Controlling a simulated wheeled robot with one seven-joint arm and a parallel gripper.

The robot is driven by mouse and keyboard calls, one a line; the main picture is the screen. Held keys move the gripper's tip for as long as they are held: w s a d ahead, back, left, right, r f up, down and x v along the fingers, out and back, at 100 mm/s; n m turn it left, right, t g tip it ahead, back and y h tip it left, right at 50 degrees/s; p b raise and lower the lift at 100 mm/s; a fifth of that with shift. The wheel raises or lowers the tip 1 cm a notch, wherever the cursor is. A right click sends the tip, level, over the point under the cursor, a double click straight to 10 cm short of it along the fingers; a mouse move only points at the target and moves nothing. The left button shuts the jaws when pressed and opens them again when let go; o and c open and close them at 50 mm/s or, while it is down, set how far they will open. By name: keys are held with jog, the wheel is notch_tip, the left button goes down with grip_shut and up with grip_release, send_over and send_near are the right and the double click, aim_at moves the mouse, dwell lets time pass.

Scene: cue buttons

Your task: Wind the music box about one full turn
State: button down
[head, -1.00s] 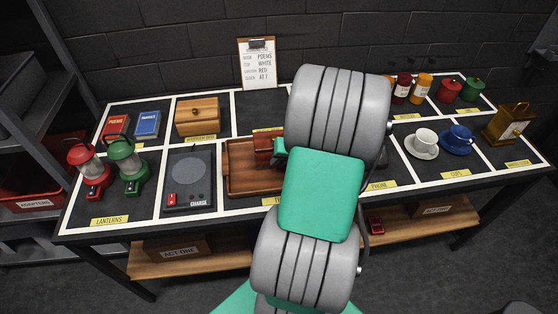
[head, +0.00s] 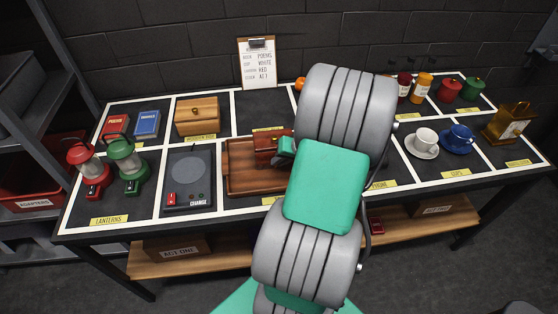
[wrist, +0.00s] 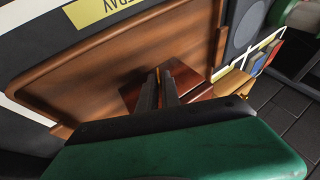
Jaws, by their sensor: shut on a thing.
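The music box is a small red-brown wooden box (head: 266,147) on a brown wooden tray (head: 238,182) at the middle of the table. In the wrist view the box (wrist: 188,80) sits just beyond my fingers, on the tray (wrist: 110,70). My gripper (wrist: 159,82) has its dark fingers close together at the side of the box, with a small gold-coloured bit at their tips. The fingers are shut on what looks like the winding key, which is mostly hidden. In the head view my gripper's green body touches or nearly touches the box's right side; its fingertips are hidden.
A turntable-like charger (head: 187,178) and red and green lanterns (head: 124,165) stand left of the tray. A wooden box (head: 197,116) stands behind. Cups (head: 425,142) and a brass clock-like case (head: 510,122) are at the right. My arm covers the table's middle right.

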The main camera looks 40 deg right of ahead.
jog(key=t+y, duration=0.2)
jog(key=m+t+y+b, duration=0.1)
jog(key=shift+s+d+f, duration=0.25)
jog(key=shift+d+f, duration=0.1)
jog(key=shift+f, duration=0.05)
jog(key=shift+m+t+y, duration=0.3)
jog(key=shift+t+y, duration=0.3)
jog(key=shift+y, duration=0.2)
jog(key=t+y+p, duration=0.1)
jog(key=p, duration=0.1)
jog(key=shift+r+p, duration=0.1)
jog(key=shift+p, duration=0.2)
jog(key=shift+m+t+y+p, duration=0.3)
jog(key=shift+m+t+p, duration=0.1)
jog(key=shift+p, duration=0.5)
jog(key=shift+f, duration=0.3)
jog(key=c, duration=1.6)
grip_release()
jog(key=shift+c, duration=0.2)
jog(key=shift+p, duration=0.3)
